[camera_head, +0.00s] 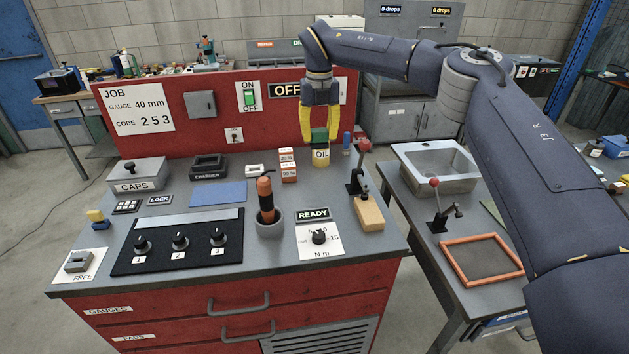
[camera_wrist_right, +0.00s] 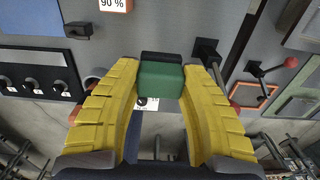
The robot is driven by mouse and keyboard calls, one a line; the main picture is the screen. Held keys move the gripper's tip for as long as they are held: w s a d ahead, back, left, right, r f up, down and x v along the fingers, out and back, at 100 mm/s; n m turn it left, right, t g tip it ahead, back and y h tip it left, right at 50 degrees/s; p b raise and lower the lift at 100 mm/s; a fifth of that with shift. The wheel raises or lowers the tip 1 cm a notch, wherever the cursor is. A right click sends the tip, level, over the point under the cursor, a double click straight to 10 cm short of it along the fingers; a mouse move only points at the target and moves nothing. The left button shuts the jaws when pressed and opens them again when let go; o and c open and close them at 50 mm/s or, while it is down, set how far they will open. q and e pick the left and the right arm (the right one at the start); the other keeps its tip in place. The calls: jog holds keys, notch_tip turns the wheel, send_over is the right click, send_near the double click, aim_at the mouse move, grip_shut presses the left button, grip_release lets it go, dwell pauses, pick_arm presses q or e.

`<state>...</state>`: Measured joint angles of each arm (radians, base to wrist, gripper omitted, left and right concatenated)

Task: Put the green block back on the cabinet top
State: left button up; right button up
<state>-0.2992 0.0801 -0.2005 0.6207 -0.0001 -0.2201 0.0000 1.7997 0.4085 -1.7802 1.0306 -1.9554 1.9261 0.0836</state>
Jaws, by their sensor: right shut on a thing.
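My right gripper (camera_head: 320,125) has its yellow fingers pointing down, shut on the green block (camera_head: 319,134). In the right wrist view the green block (camera_wrist_right: 160,80) sits between the two fingertips, with a dark piece at its far side. The grey cabinet top (camera_head: 275,258) lies below, on a red drawer cabinet. My left gripper is not in view.
A red-knobbed lever (camera_head: 363,147) and a tan block (camera_head: 369,213) stand right of the OIL container. A screwdriver-like tool (camera_head: 265,195) stands upright in a holder. The red back panel (camera_head: 215,135) rises behind.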

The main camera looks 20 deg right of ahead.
aim_at(318, 143)
notch_tip(318, 143, down, 15)
jog(key=shift+f, duration=0.1)
dwell(0.7)
jog(key=shift+f, duration=0.1)
jog(key=o, duration=1.2)
jog(key=shift+o, duration=0.2)
notch_tip(318, 143, up, 12)
jog(key=shift+r, duration=0.1)
